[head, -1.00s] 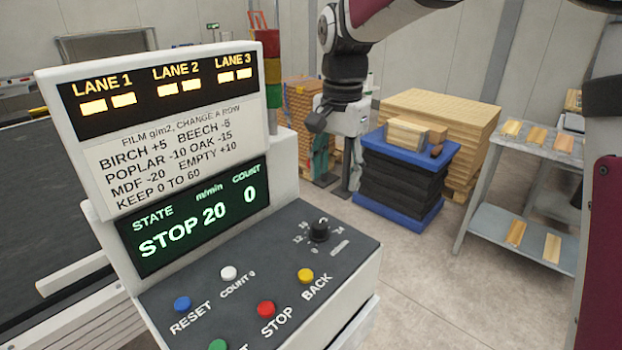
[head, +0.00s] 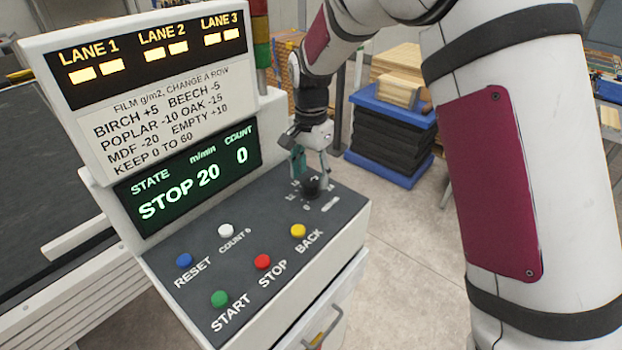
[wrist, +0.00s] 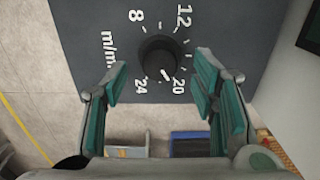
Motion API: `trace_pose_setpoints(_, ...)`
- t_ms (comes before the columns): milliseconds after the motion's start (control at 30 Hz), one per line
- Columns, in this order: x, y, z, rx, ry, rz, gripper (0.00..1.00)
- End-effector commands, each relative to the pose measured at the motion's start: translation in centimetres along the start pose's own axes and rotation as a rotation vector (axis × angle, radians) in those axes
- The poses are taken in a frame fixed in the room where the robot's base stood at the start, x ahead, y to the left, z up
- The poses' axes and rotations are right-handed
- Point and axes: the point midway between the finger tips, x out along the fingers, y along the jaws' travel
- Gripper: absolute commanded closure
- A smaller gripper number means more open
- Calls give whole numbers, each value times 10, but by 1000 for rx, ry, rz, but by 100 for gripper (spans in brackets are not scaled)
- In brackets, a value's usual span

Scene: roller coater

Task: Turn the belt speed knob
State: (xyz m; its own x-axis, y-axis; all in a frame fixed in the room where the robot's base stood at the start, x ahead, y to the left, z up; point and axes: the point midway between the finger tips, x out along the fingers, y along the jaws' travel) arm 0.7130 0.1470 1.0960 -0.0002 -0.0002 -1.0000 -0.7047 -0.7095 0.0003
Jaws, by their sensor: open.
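The belt speed knob (head: 314,187) is a black dial at the far right corner of the dark panel (head: 213,266). In the wrist view the knob (wrist: 159,58) lies between and a little beyond the fingertips, with its white mark towards the 20. My gripper (head: 312,176) is over the knob, pointing down. In the wrist view my gripper (wrist: 160,80) is open, with a teal-padded finger on either side of the knob and gaps between. The display (head: 190,178) reads STOP, 20 m/min, count 0.
The upright screen housing (head: 160,110) stands left of my gripper. A blue pallet stack (head: 392,130) stands behind.

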Motion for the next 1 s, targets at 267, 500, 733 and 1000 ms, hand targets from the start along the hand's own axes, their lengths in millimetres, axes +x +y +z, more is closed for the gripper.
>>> trace_pose_setpoints(267, 23, 0, 0, 0, -1, 1, 47)
trace_pose_setpoints(500, 25, 0, 0, 0, 0, -1, 47)
trace_pose_setpoints(733, 24, 0, 0, 0, 0, 0, 88)
trace_pose_setpoints(1000, 24, 0, 0, -9, 0, -1, 95)
